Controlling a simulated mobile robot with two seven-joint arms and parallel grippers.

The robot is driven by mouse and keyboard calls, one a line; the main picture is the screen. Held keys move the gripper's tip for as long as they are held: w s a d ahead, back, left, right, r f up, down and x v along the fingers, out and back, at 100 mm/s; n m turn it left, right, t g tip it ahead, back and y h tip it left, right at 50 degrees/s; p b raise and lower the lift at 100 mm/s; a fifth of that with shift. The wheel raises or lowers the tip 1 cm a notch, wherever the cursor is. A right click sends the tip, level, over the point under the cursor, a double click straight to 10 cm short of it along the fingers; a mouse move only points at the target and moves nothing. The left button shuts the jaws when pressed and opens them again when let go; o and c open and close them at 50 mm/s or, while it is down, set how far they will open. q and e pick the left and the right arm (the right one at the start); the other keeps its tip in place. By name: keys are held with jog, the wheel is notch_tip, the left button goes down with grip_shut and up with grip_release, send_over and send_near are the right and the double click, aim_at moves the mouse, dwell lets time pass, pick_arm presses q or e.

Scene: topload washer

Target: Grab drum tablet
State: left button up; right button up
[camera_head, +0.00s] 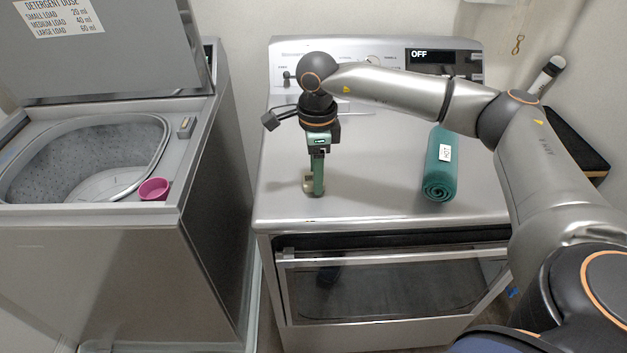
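My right gripper (317,188) points straight down over the left part of the silver top of the oven-like appliance (375,190). Its green fingers show edge-on, with the tips at or just above the surface. A small beige-olive piece (307,183), possibly the drum tablet, shows right beside the fingertips on their left. The fingers partly cover it. I cannot tell whether the fingers are around it, touching it or apart from it. My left gripper is not in view.
A rolled teal towel (438,175) with a white tag lies to the right on the same top. At the left stands the washer (120,250), its lid (110,60) raised and its drum (90,165) exposed. A magenta cup (154,189) sits at its front rim.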

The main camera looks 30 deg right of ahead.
jog(key=c, duration=0.8)
jog(key=shift+r, duration=0.1)
